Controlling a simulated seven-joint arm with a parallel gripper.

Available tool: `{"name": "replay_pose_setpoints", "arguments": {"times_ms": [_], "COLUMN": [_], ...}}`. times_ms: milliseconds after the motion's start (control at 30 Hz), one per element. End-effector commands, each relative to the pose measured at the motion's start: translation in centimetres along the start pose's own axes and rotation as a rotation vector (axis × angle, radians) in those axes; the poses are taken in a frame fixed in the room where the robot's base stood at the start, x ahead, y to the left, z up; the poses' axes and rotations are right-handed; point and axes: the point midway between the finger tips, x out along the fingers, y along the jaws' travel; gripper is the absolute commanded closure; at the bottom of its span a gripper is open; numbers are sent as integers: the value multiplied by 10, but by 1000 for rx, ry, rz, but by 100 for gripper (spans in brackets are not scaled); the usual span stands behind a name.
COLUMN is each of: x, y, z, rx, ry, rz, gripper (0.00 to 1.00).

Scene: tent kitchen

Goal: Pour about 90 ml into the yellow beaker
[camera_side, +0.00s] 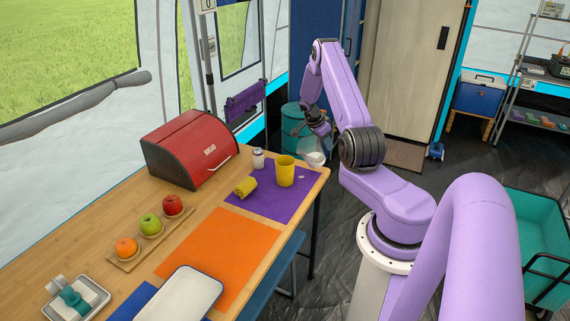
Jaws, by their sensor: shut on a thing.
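The yellow beaker (285,173) stands upright on the purple mat (270,209) near the far end of the wooden table. My gripper (319,132) is shut on a small, clear, pale vessel (313,158), with something white showing in its lower part. The vessel is to the right of the beaker and a little higher in the picture, apart from it, by the table's far right corner. It is too small to tell its tilt or fill level. The inside of the beaker and any liquid level in it cannot be made out.
A yellow rolled item (245,187) and a small white jar (258,159) are left of the beaker. A red bread box (190,148) stands further left. A fruit board (125,264), orange mat (219,257) and white tray (181,295) lie nearer the camera.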

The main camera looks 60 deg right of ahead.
Motion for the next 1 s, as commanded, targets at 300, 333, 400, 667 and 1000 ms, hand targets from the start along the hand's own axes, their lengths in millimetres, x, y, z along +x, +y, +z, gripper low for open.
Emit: {"name": "replay_pose_setpoints", "arguments": {"times_ms": [300, 333, 400, 667, 1000], "x": [0, 0, 0, 1, 16], "y": [0, 0, 0, 0, 0], "z": [0, 0, 0, -1, -5], "rx": [0, 0, 0, 1, 4], "ry": [0, 0, 0, -6, -100], "rz": [-1, -1, -1, -1, -1], "gripper": [100, 100, 100, 100, 100]}}
